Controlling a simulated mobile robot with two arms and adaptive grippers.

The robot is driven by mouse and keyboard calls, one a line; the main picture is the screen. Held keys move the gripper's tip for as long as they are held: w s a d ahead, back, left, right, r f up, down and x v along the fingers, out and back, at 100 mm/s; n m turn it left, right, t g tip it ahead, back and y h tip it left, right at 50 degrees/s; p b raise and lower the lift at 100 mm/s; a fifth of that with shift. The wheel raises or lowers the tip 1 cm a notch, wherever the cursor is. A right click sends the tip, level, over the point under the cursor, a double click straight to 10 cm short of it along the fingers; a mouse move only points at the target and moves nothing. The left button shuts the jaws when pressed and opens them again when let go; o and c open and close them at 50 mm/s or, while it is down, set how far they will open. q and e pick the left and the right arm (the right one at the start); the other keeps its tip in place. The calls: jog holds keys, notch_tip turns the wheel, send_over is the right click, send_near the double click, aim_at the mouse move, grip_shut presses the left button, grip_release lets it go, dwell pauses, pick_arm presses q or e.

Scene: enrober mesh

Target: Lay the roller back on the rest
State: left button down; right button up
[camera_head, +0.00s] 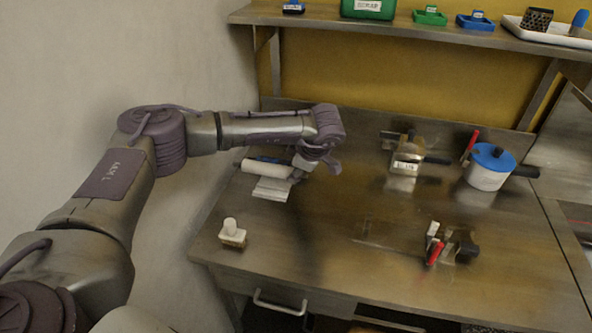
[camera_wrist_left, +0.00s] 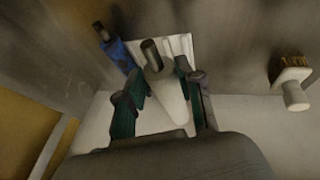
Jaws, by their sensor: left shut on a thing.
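The roller (camera_head: 266,169) is a white cylinder at the left back of the steel table. In the left wrist view the roller (camera_wrist_left: 170,92) has a dark end and lies between the fingers. My left gripper (camera_head: 298,172) is shut on it; the fingers also show in the left wrist view (camera_wrist_left: 161,80). A pale ribbed plate (camera_head: 271,189) lies just in front of the roller, and it shows behind the roller's end in the wrist view (camera_wrist_left: 182,45). I cannot tell which piece is the rest, or whether the roller touches anything beneath. My right gripper is out of view.
A blue piece (camera_wrist_left: 118,52) lies close beside the roller. A white-knobbed brush (camera_head: 232,234) stands at the front left. A blue-lidded pot (camera_head: 489,168), a metal block device (camera_head: 406,163) and a red-handled tool (camera_head: 436,252) stand to the right. The table's middle is clear.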

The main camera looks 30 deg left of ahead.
pick_arm(q)
jog(key=shift+f+b, duration=1.55)
jog(key=shift+f, duration=0.6)
jog(key=shift+f+b, duration=0.5)
jog(key=shift+f, duration=0.15)
jog(key=shift+f+b, duration=0.35)
jog(key=c, duration=0.7)
grip_release()
jog(key=shift+o, duration=0.2)
